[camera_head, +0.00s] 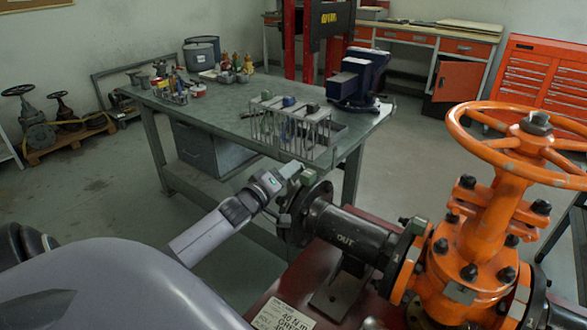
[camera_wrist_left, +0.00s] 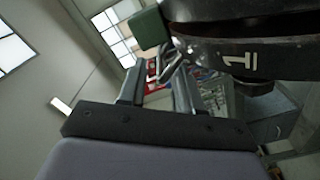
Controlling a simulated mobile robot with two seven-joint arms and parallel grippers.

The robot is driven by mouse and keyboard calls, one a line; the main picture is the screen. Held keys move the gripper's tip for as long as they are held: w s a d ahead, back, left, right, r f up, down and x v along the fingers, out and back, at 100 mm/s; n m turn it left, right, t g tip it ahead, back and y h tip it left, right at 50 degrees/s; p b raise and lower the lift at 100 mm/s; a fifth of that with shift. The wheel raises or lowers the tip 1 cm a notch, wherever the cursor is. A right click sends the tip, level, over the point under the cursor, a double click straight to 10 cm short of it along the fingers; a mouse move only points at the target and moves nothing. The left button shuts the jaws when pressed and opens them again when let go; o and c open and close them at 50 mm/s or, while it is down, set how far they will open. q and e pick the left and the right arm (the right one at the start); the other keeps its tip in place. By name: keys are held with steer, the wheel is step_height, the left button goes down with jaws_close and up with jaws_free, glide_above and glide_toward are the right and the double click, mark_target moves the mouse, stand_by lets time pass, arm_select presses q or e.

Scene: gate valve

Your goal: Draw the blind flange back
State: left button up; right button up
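The blind flange is a dark disc (camera_head: 300,214) at the left end of the black pipe marked OUT (camera_head: 345,240). In the left wrist view, a dark flange edge marked 1 (camera_wrist_left: 245,60) fills the upper right. A green block (camera_wrist_left: 148,28) sits at its edge. My left gripper (camera_head: 284,178) is beside the flange's upper left rim. Its two fingers (camera_wrist_left: 157,78) stand apart with no flange visible between them. A bent metal piece shows just beyond the fingertips; I cannot tell whether they touch it. My right gripper is not in view.
An orange gate valve (camera_head: 480,240) with a handwheel (camera_head: 525,140) stands at the right. The pipe rests on a dark red bench (camera_head: 285,285). A green worktable (camera_head: 215,122) with tools and a vise (camera_head: 358,78) stands behind. Open floor lies left and behind.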

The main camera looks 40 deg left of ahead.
arm_select(q)
steer(key=shift+w+a, duration=0.15)
steer(key=shift+w, duration=1.15)
jaws_close()
steer(key=shift+a, duration=0.15)
